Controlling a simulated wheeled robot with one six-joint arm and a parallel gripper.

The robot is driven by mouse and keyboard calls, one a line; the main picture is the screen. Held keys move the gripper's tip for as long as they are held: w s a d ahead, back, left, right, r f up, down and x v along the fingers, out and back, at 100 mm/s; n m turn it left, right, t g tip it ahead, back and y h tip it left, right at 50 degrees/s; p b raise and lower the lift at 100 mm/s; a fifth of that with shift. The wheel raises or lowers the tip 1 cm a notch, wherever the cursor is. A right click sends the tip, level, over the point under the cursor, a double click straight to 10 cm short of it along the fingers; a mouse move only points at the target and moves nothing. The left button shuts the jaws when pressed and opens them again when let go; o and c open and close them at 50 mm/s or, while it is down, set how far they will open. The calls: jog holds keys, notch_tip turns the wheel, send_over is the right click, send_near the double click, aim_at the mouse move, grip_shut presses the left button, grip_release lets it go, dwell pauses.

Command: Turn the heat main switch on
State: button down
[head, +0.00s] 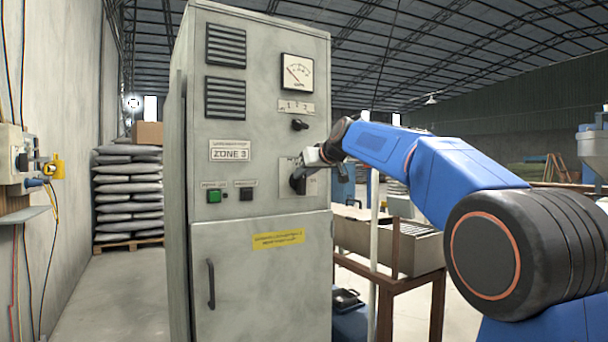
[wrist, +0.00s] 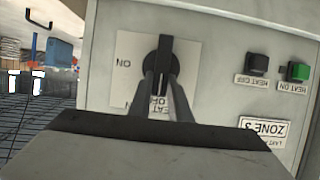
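The heat main switch is a black rotary knob with a bar handle on a pale plate of the grey cabinet. In the wrist view, which is upside down, the switch (wrist: 164,58) has its bar upright in the picture, in line with the "HEAT OFF" lettering; "ON" is to the left. My gripper (wrist: 161,84) has one finger on each side of the bar's lower part; I cannot tell whether they touch it. In the head view my gripper (head: 308,170) is at the switch (head: 298,181) and partly covers its plate.
The grey cabinet (head: 225,270) also carries a green button (head: 214,196), a black button (head: 246,194), a smaller knob (head: 299,124) above the switch and a meter (head: 297,71). A table with a box (head: 415,248) stands to the right.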

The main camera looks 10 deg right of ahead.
jog(key=m+y, duration=0.1)
jog(key=m, duration=0.1)
jog(key=d+f+m+y, duration=0.1)
jog(key=m+y, duration=0.1)
jog(key=m, duration=0.1)
jog(key=d+m+y, duration=0.1)
jog(key=m+y, duration=0.1)
jog(key=shift+w+d+f+m+g, duration=0.2)
jog(key=shift+w+d+m+g, duration=0.1)
jog(key=shift+w, duration=0.1)
jog(key=m, duration=0.1)
jog(key=f+m+y, duration=0.1)
jog(key=shift+d+m, duration=0.1)
jog(key=shift+m, duration=0.3)
jog(key=shift+w+f+m+t+y, duration=0.15)
jog(key=shift+m+t+y, duration=0.2)
jog(key=shift+m, duration=0.35)
jog(key=shift+s+f+m+t+y, duration=0.15)
jog(key=shift+m+t+y, duration=0.15)
jog(key=shift+m, duration=0.4)
jog(key=shift+w+f, duration=0.1)
jog(key=c, duration=1.6)
grip_release()
jog(key=shift+d, duration=0.1)
jog(key=shift+c, duration=0.2)
